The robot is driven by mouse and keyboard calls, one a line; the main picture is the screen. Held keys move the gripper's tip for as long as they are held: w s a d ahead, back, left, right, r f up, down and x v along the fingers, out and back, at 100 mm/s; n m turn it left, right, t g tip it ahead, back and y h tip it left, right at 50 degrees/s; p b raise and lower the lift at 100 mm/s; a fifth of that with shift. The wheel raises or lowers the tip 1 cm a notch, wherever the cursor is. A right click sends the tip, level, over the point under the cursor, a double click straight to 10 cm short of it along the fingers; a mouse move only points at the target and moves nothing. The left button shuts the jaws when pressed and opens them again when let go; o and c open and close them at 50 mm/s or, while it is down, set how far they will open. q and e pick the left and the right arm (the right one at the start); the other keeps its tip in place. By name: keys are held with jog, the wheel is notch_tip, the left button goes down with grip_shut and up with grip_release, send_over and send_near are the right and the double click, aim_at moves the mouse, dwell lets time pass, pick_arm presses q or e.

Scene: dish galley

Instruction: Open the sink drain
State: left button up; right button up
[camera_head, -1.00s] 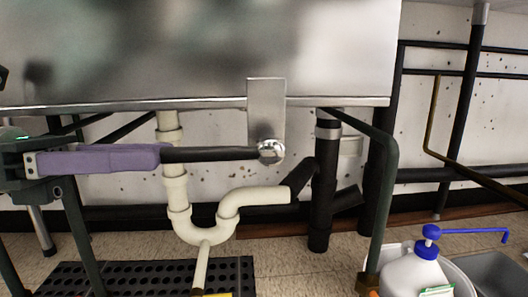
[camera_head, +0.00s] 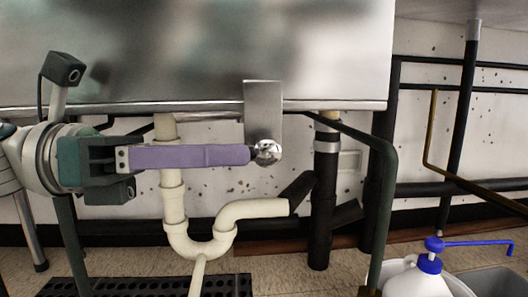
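The metal sink (camera_head: 200,50) fills the top of the view. A metal bracket (camera_head: 263,100) hangs over its lower front edge, with a round chrome pivot (camera_head: 268,151) at its lower end. Only a short dark piece of the black drain lever (camera_head: 254,155) shows beside the pivot. My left gripper (camera_head: 246,155) reaches in from the left at lever height. One long purple finger lies across the lever, its tip close to the pivot. The other finger is hidden, so I cannot tell whether they grip the lever. My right gripper is out of view.
A cream drain trap (camera_head: 205,247) curves below the sink, behind the lever. A dark green sink leg (camera_head: 383,210) stands to the right. A white pump bottle (camera_head: 420,281) with a blue top is at lower right. A black perforated mat (camera_head: 235,286) lies on the floor.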

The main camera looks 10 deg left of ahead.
pick_arm(q)
grip_shut()
dwell(1.0)
